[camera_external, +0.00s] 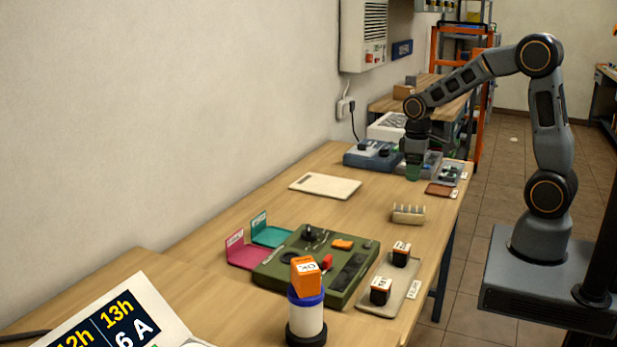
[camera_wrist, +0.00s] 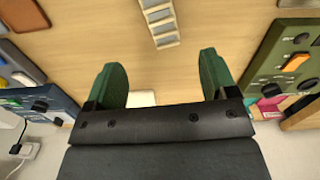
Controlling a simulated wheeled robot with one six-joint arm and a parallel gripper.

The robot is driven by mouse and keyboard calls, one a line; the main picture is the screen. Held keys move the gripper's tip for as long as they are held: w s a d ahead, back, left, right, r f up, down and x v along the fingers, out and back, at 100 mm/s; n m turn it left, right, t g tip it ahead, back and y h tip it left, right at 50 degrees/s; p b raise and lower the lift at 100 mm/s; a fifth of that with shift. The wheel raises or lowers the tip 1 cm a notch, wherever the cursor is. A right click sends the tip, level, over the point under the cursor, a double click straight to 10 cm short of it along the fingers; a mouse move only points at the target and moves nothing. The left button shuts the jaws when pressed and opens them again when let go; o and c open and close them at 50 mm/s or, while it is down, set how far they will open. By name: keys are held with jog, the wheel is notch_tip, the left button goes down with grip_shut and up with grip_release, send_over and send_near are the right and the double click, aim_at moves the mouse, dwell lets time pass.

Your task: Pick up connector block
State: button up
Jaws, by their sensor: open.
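The connector block (camera_external: 409,214), a small beige piece with a row of several slots, lies on the wooden bench near its right edge. In the wrist view it shows at the top middle (camera_wrist: 160,22), beyond my fingertips. My gripper (camera_external: 413,173) hangs pointing down above the bench, farther back than the block and apart from it. In the wrist view my gripper's two green fingers (camera_wrist: 161,75) are spread wide with bare wood seen between them. Nothing is held.
A green panel (camera_external: 342,290) with knobs stands in front, beside a tray (camera_external: 411,293) with two small orange-and-black blocks. An orange block tops a white-and-blue cylinder (camera_external: 306,320). A white board (camera_external: 325,186) lies flat. A blue-grey device (camera_external: 374,155) stands behind.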

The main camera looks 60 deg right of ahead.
jog(key=w+n, duration=0.1)
send_over(410, 208)
jog(key=f, duration=0.6)
jog(key=shift+w+d+f, duration=0.2)
jog(key=shift+s+a+f, duration=0.1)
jog(key=shift+f, duration=3.05)
jog(key=shift+c, duration=0.4)
jog(key=c, duration=1)
jog(key=shift+r, duration=0.1)
